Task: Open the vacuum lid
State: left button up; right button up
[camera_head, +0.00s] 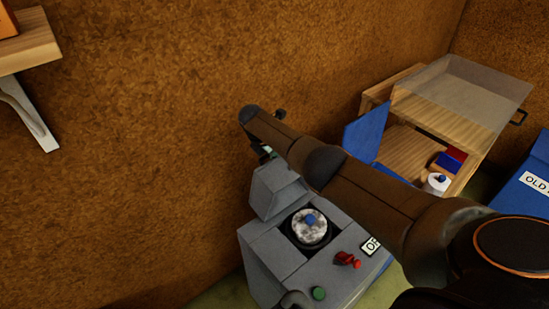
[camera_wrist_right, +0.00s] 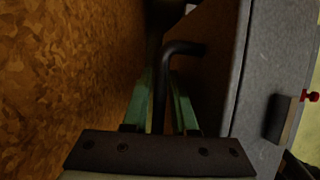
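A grey machine (camera_head: 290,265) stands below my right arm in the head view, with a raised grey block (camera_head: 277,192) at its back. I take it for the vacuum, but which part is the lid is unclear. My right gripper (camera_head: 266,152) is behind that block, mostly hidden by my arm. In the right wrist view, its green fingers (camera_wrist_right: 162,100) stand on either side of a black bent bar (camera_wrist_right: 182,48). Whether they touch the bar is too dark to tell. A grey panel (camera_wrist_right: 250,90) is to its right. My left gripper is out of view.
The machine has a marbled round dial (camera_head: 309,227), a red knob (camera_head: 347,259) and a green button (camera_head: 319,293). The brown wall (camera_head: 170,130) is close behind my gripper. A wooden cabinet (camera_head: 410,155) and a blue box (camera_head: 525,185) stand to the right.

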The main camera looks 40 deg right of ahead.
jog(key=p+v, duration=0.3)
jog(key=v, duration=0.3)
jog(key=shift+d, duration=0.15)
jog(key=p+v, duration=0.1)
jog(key=v, duration=0.4)
jog(key=shift+r, duration=0.25)
jog(key=shift+s+a+r, duration=0.1)
jog(key=shift+a+r, duration=0.25)
jog(key=shift+r, duration=0.15)
